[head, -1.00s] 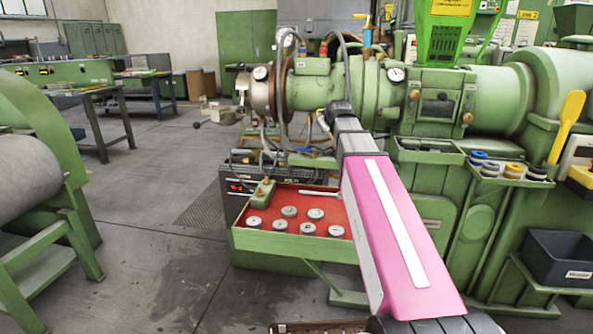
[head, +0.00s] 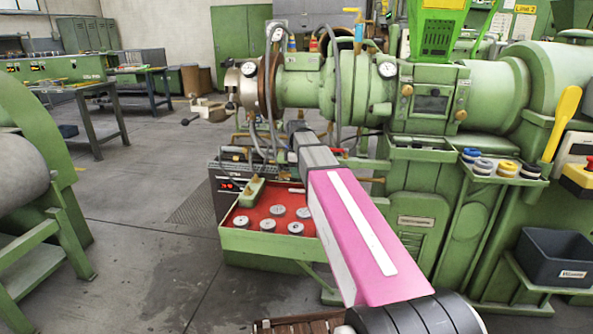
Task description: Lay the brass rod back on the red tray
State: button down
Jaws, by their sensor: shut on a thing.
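The red tray (head: 258,213) is a shallow tray with a red floor and green walls, left of my arm in the head view. Several round grey metal pieces (head: 277,211) stand on its floor. A pale thin bar (head: 297,190) lies near its back, partly cut off by my arm. My pink and grey arm reaches forward over the tray's right side and covers that part. My gripper is hidden beyond the arm's far end, so its fingers do not show. I cannot make out the brass rod.
A green block (head: 252,192) stands at the tray's back left. The green extruder (head: 400,100) with hanging cables rises behind. Rings on a shelf (head: 500,172) and a dark bin (head: 553,257) are at right. The floor at left is open.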

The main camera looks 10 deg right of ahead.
aim_at(297, 201)
jog(key=shift+f, duration=5.1)
jog(key=c, duration=1)
grip_release()
jog(key=shift+o, duration=0.2)
jog(key=shift+r, duration=3.95)
